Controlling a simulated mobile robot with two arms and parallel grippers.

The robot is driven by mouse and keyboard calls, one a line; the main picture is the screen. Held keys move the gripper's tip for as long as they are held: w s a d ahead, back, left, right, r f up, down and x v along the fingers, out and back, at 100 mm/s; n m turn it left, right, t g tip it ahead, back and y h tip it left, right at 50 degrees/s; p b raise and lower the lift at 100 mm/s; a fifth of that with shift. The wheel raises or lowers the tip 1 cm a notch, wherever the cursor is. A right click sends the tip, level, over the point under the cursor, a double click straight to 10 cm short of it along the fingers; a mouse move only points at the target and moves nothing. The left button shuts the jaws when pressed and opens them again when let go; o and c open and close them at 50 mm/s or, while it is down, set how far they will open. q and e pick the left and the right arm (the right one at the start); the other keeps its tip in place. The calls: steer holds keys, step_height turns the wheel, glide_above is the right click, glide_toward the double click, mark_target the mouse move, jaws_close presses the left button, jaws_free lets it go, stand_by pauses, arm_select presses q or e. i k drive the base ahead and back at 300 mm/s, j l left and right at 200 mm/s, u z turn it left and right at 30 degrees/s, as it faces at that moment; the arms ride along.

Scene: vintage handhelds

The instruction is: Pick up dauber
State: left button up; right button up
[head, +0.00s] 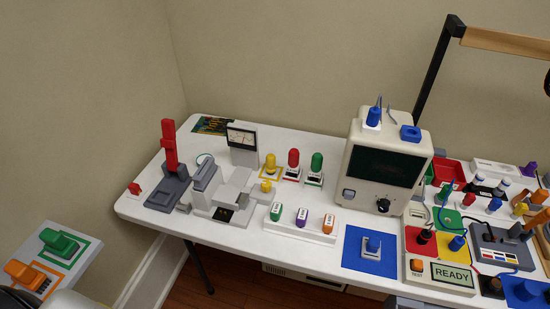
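Three small capped bottles that look like daubers stand upright in a white rack on the white table: a green one (276,211), a purple one (302,216) and an orange one (328,223). Each has a white label, too small to read. I cannot tell which one the task means. Behind the rack (290,229) stand a rounded red piece (293,158) and a rounded green piece (316,162) on small bases, with yellow pieces (270,164) beside them. Neither of my grippers shows in the head view.
A grey machine (229,195) and a red-posted stand (169,150) are left of the rack. A cream monitor (384,165) stands behind right. A blue mat (352,259) lies right of the rack. Several devices crowd the right side. A side panel (75,262) is at lower left.

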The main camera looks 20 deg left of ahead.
mark_target(270, 168)
steer(key=u, duration=4.15)
steer(key=i+j+u, duration=0.1)
steer(key=u, duration=0.3)
steer(key=j+z, duration=0.5)
steer(key=j, duration=0.6)
